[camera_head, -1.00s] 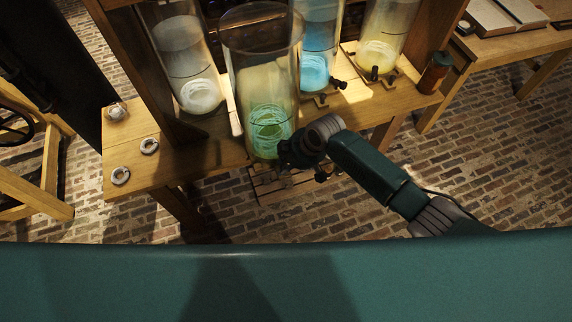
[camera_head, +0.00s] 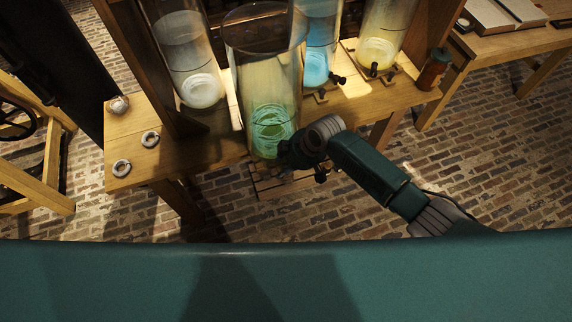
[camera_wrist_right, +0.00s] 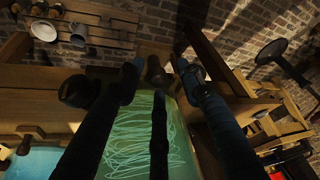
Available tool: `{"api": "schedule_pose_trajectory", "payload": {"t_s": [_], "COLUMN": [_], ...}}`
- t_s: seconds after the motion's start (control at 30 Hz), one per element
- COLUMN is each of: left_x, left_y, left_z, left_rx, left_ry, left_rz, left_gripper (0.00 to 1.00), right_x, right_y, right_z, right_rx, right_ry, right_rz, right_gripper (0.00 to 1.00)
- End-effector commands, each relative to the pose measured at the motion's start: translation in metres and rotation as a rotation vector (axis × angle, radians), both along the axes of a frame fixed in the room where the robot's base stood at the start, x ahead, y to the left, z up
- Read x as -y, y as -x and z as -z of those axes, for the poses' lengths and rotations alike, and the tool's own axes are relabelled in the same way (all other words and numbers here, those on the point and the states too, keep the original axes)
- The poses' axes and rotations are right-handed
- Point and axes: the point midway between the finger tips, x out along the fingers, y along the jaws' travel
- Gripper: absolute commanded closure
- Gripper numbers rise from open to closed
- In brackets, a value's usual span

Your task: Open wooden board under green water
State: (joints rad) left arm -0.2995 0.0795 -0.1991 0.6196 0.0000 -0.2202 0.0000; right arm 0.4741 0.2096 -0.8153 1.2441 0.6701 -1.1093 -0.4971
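The tall glass jar of green water (camera_head: 268,105) stands at the front edge of the wooden bench, with pale scribbled lines near its base. A brown wooden knob (camera_wrist_right: 155,72) shows between the fingertips, with a small gap on each side. The green water (camera_wrist_right: 140,135) shows behind the fingers. My left gripper is not in view.
Jars of white (camera_head: 200,90), blue (camera_head: 316,66) and yellow (camera_head: 377,53) liquid stand nearby. A brown bottle (camera_head: 433,70) stands at the bench's right end, and pale rings (camera_head: 150,139) lie at its left. The brick floor (camera_head: 320,215) in front is largely clear.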

Motion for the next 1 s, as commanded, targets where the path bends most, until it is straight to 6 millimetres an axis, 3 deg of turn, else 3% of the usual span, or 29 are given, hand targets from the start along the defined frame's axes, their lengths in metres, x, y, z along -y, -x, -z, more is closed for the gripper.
{"api": "schedule_pose_trajectory", "payload": {"t_s": [0.27,0.7,1.0], "left_x": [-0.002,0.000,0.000], "left_y": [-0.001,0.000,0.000], "left_z": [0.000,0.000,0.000], "left_rx": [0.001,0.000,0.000], "left_ry": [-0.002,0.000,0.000], "left_rz": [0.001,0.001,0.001], "left_gripper": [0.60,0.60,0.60], "right_x": [0.007,0.035,0.040], "right_y": [0.001,0.016,0.020], "right_z": [-0.017,-0.097,-0.111], "right_rx": [0.004,0.002,0.000], "right_ry": [0.001,0.001,0.001], "right_rz": [0.000,-0.001,-0.002], "right_gripper": [0.63,0.63,0.63]}}
